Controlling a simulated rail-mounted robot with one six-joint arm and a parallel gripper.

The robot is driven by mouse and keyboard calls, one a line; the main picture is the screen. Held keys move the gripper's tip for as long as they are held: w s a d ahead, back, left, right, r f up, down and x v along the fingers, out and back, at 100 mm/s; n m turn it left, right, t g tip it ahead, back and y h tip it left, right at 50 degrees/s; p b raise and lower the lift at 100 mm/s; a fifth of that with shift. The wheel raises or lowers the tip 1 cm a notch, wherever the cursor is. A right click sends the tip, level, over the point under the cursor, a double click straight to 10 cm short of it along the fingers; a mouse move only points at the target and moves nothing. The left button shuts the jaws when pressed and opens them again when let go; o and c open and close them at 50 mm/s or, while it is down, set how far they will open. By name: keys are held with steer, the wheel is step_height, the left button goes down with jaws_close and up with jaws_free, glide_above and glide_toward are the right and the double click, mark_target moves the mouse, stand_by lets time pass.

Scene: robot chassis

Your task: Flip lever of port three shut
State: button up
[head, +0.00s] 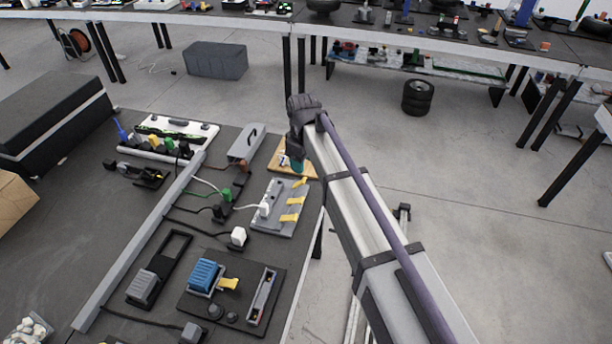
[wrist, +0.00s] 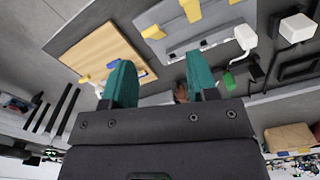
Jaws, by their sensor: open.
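A grey port block (head: 272,222) with several yellow levers (head: 292,200) stands on the near table in the head view. A white plug (head: 264,210) sits at its left side. I cannot read port numbers, so I cannot tell which lever is port three's. The block (wrist: 215,40) and its yellow levers (wrist: 153,32) also show in the wrist view, partly cut off at the top.
The wooden board (head: 278,168) carries small blue and yellow parts. A grey box (head: 246,143), a cable channel (head: 140,240) and a panel with a blue connector (head: 207,277) crowd the tabletop. Open floor lies right of the table.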

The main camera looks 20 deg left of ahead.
mark_target(304, 180)
steer(key=f+n+b, duration=0.1)
steer(key=f+b, duration=0.2)
steer(key=w+f+n+b, duration=0.1)
steer(key=f+b, duration=0.3)
steer(key=f+n+b, duration=0.1)
steer(key=f+b, duration=0.3)
steer(key=shift+w+a+n, duration=0.2)
steer(key=shift+w+n, duration=0.1)
steer(key=shift+w, duration=0.1)
steer(key=shift+r, duration=0.1)
steer(key=shift+c, duration=0.3)
